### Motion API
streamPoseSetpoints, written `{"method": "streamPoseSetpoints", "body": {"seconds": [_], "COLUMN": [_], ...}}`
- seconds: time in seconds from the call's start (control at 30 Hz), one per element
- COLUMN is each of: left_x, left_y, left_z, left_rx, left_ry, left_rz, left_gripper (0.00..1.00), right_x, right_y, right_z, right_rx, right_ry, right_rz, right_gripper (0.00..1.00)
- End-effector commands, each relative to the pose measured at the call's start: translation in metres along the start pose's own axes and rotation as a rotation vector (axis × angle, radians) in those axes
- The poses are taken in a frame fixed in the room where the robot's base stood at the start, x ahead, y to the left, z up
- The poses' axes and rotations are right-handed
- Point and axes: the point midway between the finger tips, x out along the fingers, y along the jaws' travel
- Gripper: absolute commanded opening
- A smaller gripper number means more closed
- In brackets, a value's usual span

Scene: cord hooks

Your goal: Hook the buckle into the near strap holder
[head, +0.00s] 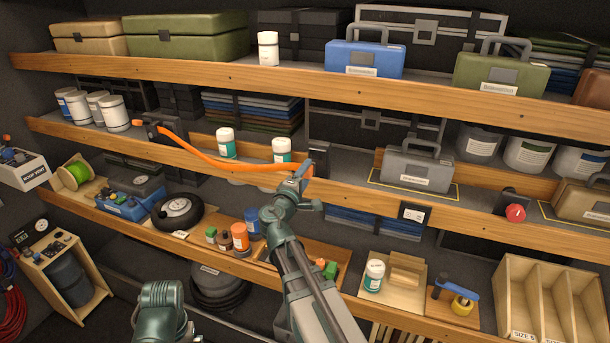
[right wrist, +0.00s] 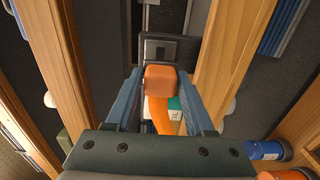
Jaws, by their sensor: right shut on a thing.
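An orange strap (head: 205,157) runs across the front of the middle shelf. Its left end meets a dark holder (head: 152,129) at the shelf edge, and its right end is at my right gripper (head: 303,172). In the right wrist view my right gripper (right wrist: 160,100) is shut on the strap's orange end piece (right wrist: 160,78), apparently the buckle. A dark grey bracket (right wrist: 165,48) shows beyond it. A black block with a white label (head: 413,213) sits on the shelf edge to the right; I cannot tell whether it is the near strap holder. My left gripper is out of view.
A grey case (head: 413,168), white jars with teal labels (head: 226,143) and a red knob (head: 515,213) are on the middle shelf. The wooden shelf edge (head: 355,203) runs close by my right gripper. Bottles and a tyre (head: 178,212) stand on the shelf below.

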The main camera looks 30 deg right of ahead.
Motion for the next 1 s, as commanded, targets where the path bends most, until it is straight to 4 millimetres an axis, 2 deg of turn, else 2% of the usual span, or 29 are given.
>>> {"method": "streamPoseSetpoints", "body": {"seconds": [0.53, 1.0], "left_x": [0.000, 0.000], "left_y": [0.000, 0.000], "left_z": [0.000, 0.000], "left_rx": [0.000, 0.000], "left_ry": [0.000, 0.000], "left_rz": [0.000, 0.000], "left_gripper": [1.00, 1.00], "right_x": [0.046, 0.050], "right_y": [0.000, 0.000], "right_z": [0.000, 0.001], "right_rx": [0.000, 0.000], "right_ry": [-0.002, -0.001], "right_rz": [0.000, 0.000], "right_gripper": [0.00, 0.00]}}
